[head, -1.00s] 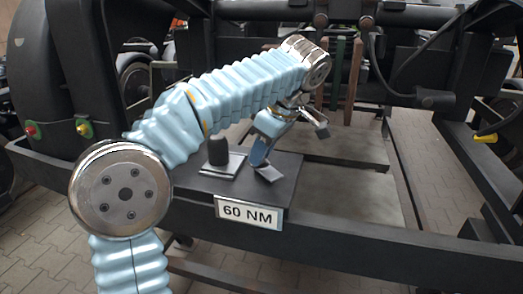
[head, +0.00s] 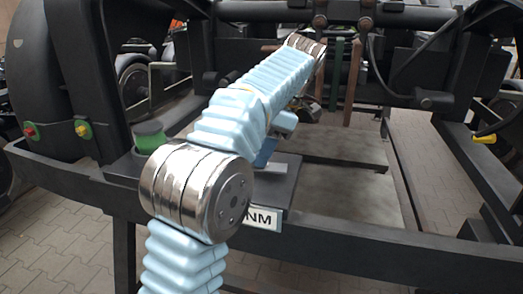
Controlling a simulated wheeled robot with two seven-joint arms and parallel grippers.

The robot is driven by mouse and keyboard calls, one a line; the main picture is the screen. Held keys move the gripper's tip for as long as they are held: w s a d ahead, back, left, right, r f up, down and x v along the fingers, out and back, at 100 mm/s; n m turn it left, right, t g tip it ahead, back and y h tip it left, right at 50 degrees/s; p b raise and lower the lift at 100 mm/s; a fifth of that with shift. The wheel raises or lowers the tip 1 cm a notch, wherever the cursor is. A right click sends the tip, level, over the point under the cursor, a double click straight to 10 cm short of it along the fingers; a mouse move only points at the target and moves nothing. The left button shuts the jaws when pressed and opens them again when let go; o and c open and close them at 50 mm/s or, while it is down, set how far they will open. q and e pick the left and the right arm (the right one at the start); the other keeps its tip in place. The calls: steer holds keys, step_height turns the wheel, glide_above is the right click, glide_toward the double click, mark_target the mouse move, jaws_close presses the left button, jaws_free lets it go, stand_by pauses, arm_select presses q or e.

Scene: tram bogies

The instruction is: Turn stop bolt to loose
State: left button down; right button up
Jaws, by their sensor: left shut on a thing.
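My left arm reaches across the bench, and its gripper (head: 264,154) points down at a small light plate (head: 277,168) on the black shelf. Its blue fingers are shut on what seems to be the stop bolt, which the fingers and arm hide. I cannot see its marking or how far it is turned. The label (head: 264,219) on the shelf's front edge is partly covered by my arm; only "NM" shows. My right gripper is not in view.
A thick black beam (head: 340,240) runs along the front. Dark cables and a yellow-ended lever (head: 484,138) are at right.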

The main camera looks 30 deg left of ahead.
arm_select(q)
steer(key=shift+n, duration=0.7)
steer(key=c, duration=0.9)
jaws_free()
steer(key=shift+c, duration=0.2)
